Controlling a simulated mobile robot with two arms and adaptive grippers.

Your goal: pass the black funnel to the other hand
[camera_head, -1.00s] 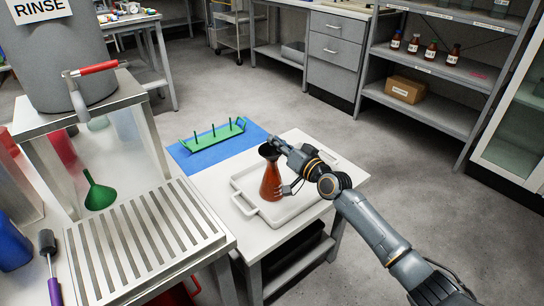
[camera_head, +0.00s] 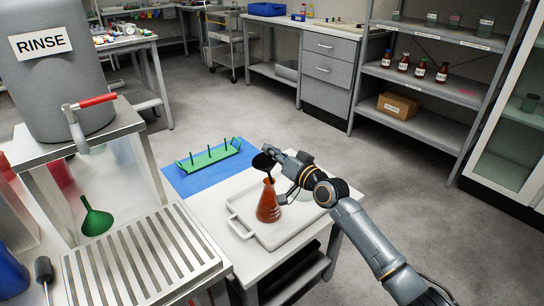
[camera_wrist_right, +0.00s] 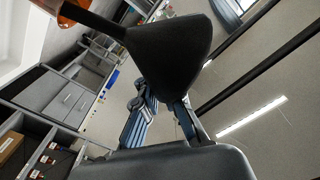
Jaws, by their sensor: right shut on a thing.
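The black funnel (camera_head: 263,162) is in my right gripper (camera_head: 272,155), just above the mouth of the amber flask (camera_head: 268,206). The right gripper is shut on the funnel near its rim. In the right wrist view the funnel (camera_wrist_right: 170,55) fills the upper middle, its stem pointing to the upper left towards an orange patch of the flask. Whether the stem tip is clear of the flask's mouth is hard to tell. The flask stands upright on the white tray (camera_head: 236,228). My left gripper is not in the head view; blue-grey arm parts of mine show behind the funnel in the wrist view.
A green peg rack (camera_head: 210,157) lies on a blue mat (camera_head: 181,184) behind the tray. At left are a slatted metal drain (camera_head: 140,262), a green funnel (camera_head: 96,220) and a grey RINSE tank (camera_head: 62,75) with a red-handled tap. Open floor lies beyond the table.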

